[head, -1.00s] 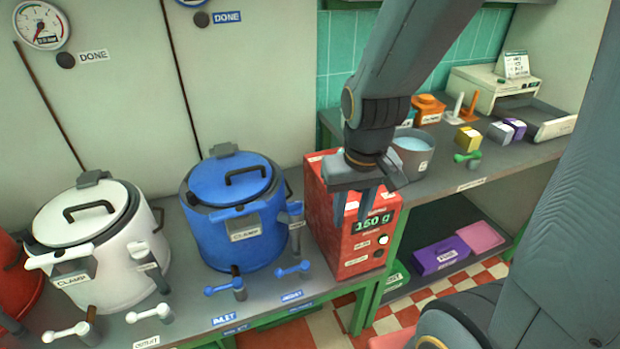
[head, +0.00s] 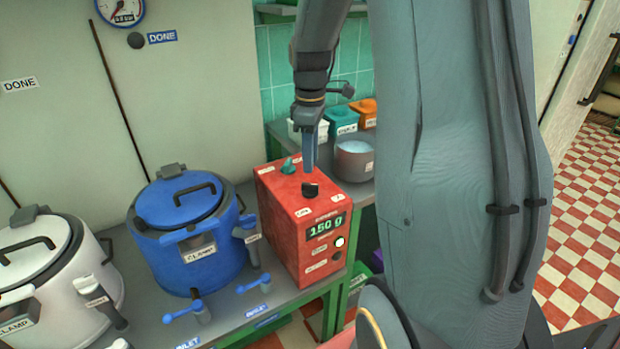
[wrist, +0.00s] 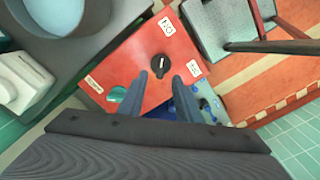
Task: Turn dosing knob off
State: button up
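The dosing machine is a red box (head: 285,225) on the bench, with a lit display (head: 327,226) reading 150 g. A black knob (head: 310,190) with a light pointer mark sits on its top face between small white labels; it also shows in the wrist view (wrist: 160,64). A teal knob (head: 290,165) is farther back on the top, and at the lower left of it in the wrist view (wrist: 117,94). My gripper (head: 310,168) points down just above the black knob. In the wrist view its two fingers (wrist: 161,78) are apart and empty, with the knob by their tips. Contact cannot be told.
A blue kettle (head: 190,235) with a clamp and a white kettle (head: 50,275) stand left of the box. Blue valve handles (head: 182,312) are along the bench front. A grey pot (head: 353,160) and small tubs (head: 340,121) are behind on the right.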

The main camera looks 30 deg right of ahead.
aim_at(310, 184)
jog(key=shift+f+p, duration=0.75)
jog(key=shift+f, duration=2.7)
grip_shut()
